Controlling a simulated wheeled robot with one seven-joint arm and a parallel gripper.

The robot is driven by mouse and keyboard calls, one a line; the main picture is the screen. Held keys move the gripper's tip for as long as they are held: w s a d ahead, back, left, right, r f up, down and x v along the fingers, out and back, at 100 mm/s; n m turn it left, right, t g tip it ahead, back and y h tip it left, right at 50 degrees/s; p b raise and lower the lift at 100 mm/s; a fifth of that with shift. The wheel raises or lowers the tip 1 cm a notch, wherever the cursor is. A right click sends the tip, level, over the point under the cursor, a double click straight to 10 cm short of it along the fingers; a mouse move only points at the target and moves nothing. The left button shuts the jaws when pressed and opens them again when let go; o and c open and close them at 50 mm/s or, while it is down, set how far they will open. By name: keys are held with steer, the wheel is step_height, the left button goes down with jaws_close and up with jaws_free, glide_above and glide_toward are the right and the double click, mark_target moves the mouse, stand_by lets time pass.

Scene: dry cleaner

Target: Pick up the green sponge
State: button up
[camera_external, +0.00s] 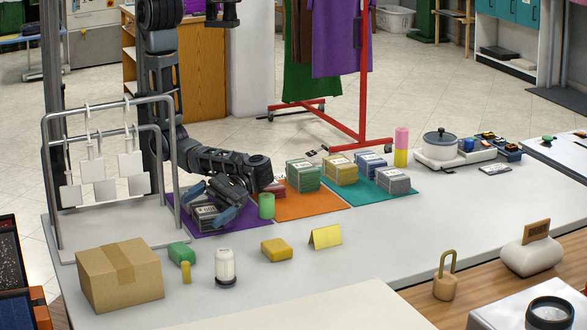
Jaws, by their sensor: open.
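The green sponge (182,254) lies on the grey counter (345,237) behind the cardboard box, at the left front. My gripper (208,204) is open, with its blue-tipped fingers apart. It is low over the purple mat (180,223), behind and to the right of the sponge and apart from it. A dark labelled stack (204,220) shows at the fingers; whether they touch it I cannot tell.
A cardboard box (120,275), a small yellow cylinder (186,272) and a white jar (225,265) stand near the sponge. A metal rack (48,190) is at left. A yellow sponge (277,249) and green cylinder (266,206) are to the right.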

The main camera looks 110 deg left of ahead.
mark_target(183, 247)
steer(key=w+d+f+m+y, duration=0.1)
steer(key=m, duration=0.1)
steer(key=d+f+m+g+y, duration=0.1)
steer(key=d+m, duration=0.1)
steer(key=w+d+f+m+g+y+b, duration=0.1)
steer(key=d+m+y, duration=0.1)
steer(key=m, duration=0.1)
steer(key=shift+w+f, duration=0.1)
steer(key=shift+w, duration=0.25)
steer(key=shift+d+f, duration=0.15)
steer(key=shift+d, duration=0.05)
steer(key=shift+g, duration=0.3)
steer(key=shift+x, duration=3.7)
steer(key=shift+c, duration=0.4)
steer(key=c, duration=0.9)
steer(key=shift+r, duration=0.25)
